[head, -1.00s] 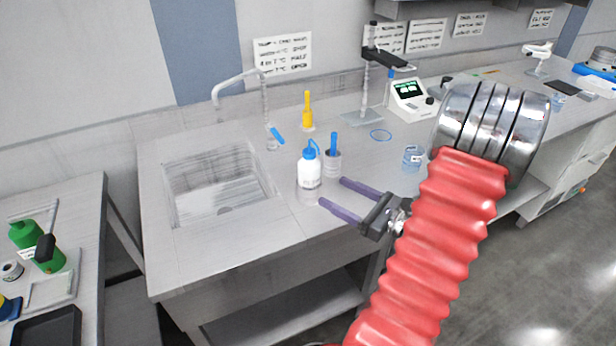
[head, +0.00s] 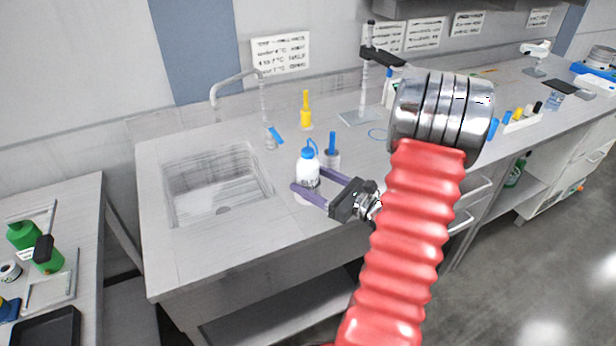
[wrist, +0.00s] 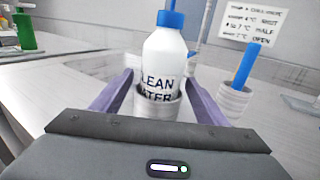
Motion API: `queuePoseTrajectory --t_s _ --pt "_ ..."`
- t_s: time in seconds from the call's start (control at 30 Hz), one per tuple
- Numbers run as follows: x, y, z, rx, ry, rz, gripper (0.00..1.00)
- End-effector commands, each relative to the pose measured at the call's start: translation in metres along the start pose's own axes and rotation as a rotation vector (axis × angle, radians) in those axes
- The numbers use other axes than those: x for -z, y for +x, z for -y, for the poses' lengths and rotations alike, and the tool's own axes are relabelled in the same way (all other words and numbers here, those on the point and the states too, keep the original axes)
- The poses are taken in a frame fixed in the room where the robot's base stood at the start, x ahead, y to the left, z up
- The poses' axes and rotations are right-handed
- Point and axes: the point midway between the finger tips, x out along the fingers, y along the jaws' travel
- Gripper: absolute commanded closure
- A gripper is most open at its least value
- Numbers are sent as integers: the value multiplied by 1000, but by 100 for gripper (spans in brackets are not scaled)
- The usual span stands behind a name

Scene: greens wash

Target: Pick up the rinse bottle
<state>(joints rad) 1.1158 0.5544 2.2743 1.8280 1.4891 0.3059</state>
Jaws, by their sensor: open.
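The rinse bottle (head: 308,170) is white with a blue cap and spout, and stands upright on the counter right of the sink. In the wrist view the bottle (wrist: 163,62) shows dark lettering and sits in a light ring-like holder or cup (wrist: 152,128). My gripper (head: 308,183) is open, with its two purple fingers one on each side of the bottle. In the wrist view my gripper (wrist: 158,95) has the bottle between its fingers, with a gap visible on both sides. The bottle's lower part is partly hidden by a finger in the head view.
A grey cup (head: 332,160) with a blue-handled tool stands close behind the bottle to the right. The sink (head: 215,185) with its faucet (head: 235,85) lies left. A yellow bottle (head: 306,115) stands behind. The counter front is clear.

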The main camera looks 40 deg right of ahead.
Motion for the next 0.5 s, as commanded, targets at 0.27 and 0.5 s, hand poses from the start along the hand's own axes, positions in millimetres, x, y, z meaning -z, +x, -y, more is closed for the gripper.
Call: queuePoseTrajectory --t_s 0.27,0.5 --pt "0 0 0 0 0 0 32" --pt "-2 17 -1 -4 0 -1 32"
